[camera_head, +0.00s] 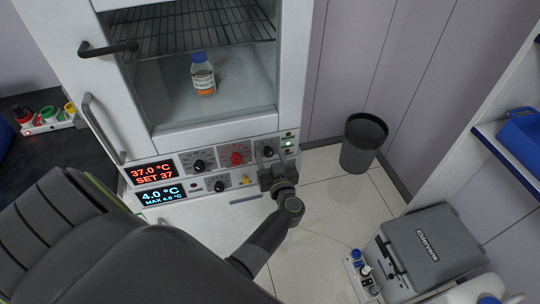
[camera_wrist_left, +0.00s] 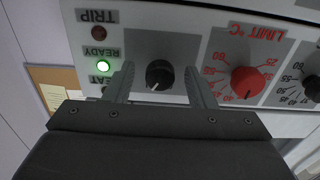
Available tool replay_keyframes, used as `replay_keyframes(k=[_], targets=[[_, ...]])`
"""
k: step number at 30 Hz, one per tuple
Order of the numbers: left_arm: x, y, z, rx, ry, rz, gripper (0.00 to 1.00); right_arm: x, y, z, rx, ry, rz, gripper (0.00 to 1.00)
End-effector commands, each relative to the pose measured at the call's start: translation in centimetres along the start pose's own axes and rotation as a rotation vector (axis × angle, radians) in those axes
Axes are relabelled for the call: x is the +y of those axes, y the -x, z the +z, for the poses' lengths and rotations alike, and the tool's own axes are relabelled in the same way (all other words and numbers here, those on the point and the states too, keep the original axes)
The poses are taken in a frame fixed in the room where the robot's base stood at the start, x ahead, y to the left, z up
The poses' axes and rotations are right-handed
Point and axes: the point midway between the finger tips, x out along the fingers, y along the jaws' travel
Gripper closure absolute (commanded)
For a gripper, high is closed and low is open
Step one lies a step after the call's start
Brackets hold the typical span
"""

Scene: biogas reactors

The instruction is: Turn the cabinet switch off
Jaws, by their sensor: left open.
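The cabinet (camera_head: 215,120) has a control panel below its chamber, with several knobs and displays. A black rotary knob (camera_wrist_left: 160,75), which I take as the switch, sits between the lamps and the red limit knob (camera_wrist_left: 246,82). In the head view the knob (camera_head: 268,151) shows just above my gripper. My left gripper (camera_head: 272,172) is open at the panel's right end. In the left wrist view its fingers (camera_wrist_left: 160,84) stand on either side of the black knob, with gaps showing. The green READY lamp (camera_wrist_left: 103,66) is lit. My right gripper is out of view.
A bottle (camera_head: 203,74) with an orange label stands inside the cabinet. A dark bin (camera_head: 363,143) and a grey lidded box (camera_head: 430,245) stand to the right. Floor between them is clear.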

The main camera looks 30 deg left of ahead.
Motion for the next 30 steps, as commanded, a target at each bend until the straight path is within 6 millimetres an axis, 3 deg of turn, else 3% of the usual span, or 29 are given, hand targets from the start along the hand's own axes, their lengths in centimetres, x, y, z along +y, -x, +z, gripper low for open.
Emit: replay_keyframes(k=[2,12,22,30], targets=[[0.0,0.0,-0.01,0.0,0.0,0.0,0.52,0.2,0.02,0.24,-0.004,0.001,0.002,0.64],[0.01,0.01,0.01,0.0,0.0,0.0,0.94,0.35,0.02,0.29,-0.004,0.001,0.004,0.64],[0.02,0.01,-0.02,0.0,0.058,0.0,0.94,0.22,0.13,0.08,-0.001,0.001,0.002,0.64],[0.05,0.01,-0.04,0.0,0.243,0.0,0.94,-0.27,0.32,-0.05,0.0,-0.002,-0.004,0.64]])
